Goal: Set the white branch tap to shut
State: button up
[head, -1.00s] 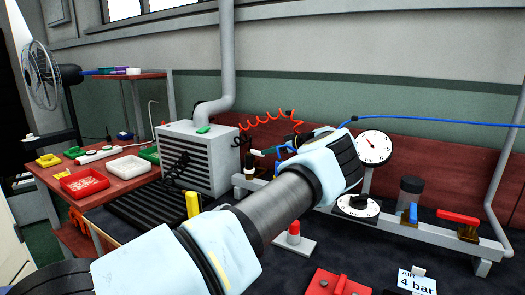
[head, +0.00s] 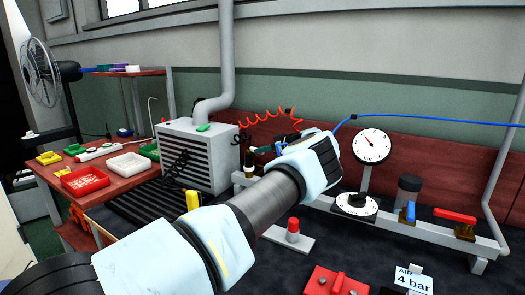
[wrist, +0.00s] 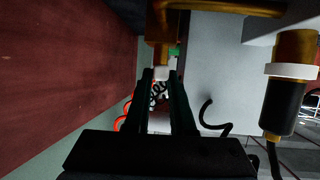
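In the wrist view, a small white piece (wrist: 162,73), which looks like the white branch tap's handle, shows below a brass fitting (wrist: 163,28). My gripper (wrist: 161,76) has its two black fingers a narrow gap apart, with the tips at either side of this white piece. I cannot tell whether the fingers touch it. In the head view, my gripper (head: 285,143) is mostly hidden behind my arm at the left end of the grey pipe rail (head: 400,226). The white tap cannot be made out there, and its turn position is unclear.
A dial gauge (head: 371,146), a black knob (head: 356,204), a blue tap (head: 411,212) and a red tap (head: 455,217) line the rail to the right. A grey vented box (head: 196,155) and a red coiled hose (head: 265,123) are close by on the left.

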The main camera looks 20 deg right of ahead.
grip_shut()
jog(key=shift+f+b, duration=0.1)
jog(key=shift+b, duration=0.4)
jog(key=shift+s+a+m+t+h+b, duration=0.15)
jog(key=shift+a+m+t+h+b, duration=0.25)
jog(key=shift+m+h+b, duration=0.55)
jog(key=shift+s+a+m+t+h+b, duration=0.2)
jog(key=shift+m+t+h+b, duration=0.35)
jog(key=shift+b, duration=0.8)
jog(key=o, duration=0.6)
grip_release()
